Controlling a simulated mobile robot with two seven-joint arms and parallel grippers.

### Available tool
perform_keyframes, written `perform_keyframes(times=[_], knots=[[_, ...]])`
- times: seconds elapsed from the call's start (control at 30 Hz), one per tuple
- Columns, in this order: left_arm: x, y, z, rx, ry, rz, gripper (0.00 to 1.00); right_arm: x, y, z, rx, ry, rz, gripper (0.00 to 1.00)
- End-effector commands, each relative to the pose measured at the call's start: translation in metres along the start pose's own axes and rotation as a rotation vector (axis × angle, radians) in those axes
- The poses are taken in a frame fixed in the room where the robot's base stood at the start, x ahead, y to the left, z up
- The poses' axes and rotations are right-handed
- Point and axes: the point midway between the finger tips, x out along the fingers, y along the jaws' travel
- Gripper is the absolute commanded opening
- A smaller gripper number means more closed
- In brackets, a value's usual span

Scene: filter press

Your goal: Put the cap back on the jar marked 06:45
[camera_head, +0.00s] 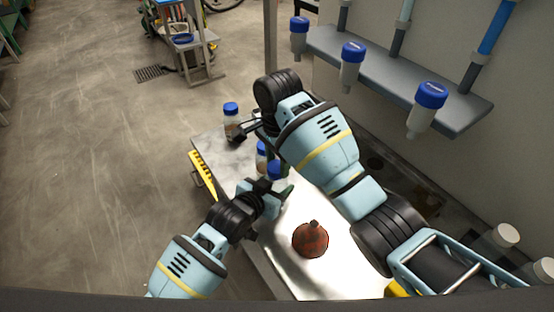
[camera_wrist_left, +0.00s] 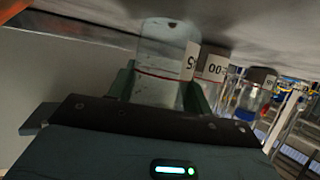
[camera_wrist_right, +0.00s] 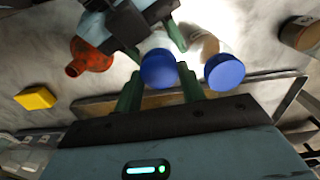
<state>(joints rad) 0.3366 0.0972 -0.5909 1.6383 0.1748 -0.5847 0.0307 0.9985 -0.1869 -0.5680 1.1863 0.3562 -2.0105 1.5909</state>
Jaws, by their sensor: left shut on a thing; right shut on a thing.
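A blue cap (camera_wrist_right: 158,68) is at the top of this jar and also shows in the head view (camera_head: 277,168). My right gripper (camera_wrist_right: 160,92) is shut on the cap from the opposite side. I cannot tell whether the cap is fully seated. In the head view the right fingers are mostly hidden by my arm.
A second blue-capped jar (camera_wrist_right: 224,72) stands close beside the held one; its label ends in "00" (camera_wrist_left: 215,68). Another blue-capped jar (camera_head: 232,120) stands farther back. A shelf (camera_head: 385,70) holding blue-capped bottles runs along the wall.

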Motion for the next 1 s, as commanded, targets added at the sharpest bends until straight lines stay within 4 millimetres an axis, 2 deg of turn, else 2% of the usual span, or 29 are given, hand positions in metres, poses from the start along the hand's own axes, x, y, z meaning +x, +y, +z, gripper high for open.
perform_keyframes(times=[0.7, 0.8, 0.93, 0.97, 1.0], knots=[[0.0001, -0.0004, 0.002, 0.0, -0.005, -0.001, 0.0, -0.0006, 0.0029, 0.002, 1.107, 0.0, -0.003, 0.19], [0.0001, -0.0005, 0.0021, 0.0, -0.005, -0.001, 0.0, -0.0005, 0.0031, 0.0024, 1.228, 0.0, -0.004, 0.19], [0.0001, -0.0005, 0.0022, 0.0, -0.005, -0.001, 0.0, -0.0005, 0.003, 0.0024, 1.216, 0.0, -0.003, 0.19], [0.0001, -0.0005, 0.0022, 0.0, -0.005, -0.001, 0.0, -0.0005, 0.003, 0.0024, 1.215, 0.0, -0.003, 0.41], [0.0001, -0.0005, 0.0022, 0.0, -0.005, -0.001, 0.0, -0.0005, 0.003, 0.0024, 1.215, 0.0, -0.003, 0.46]])
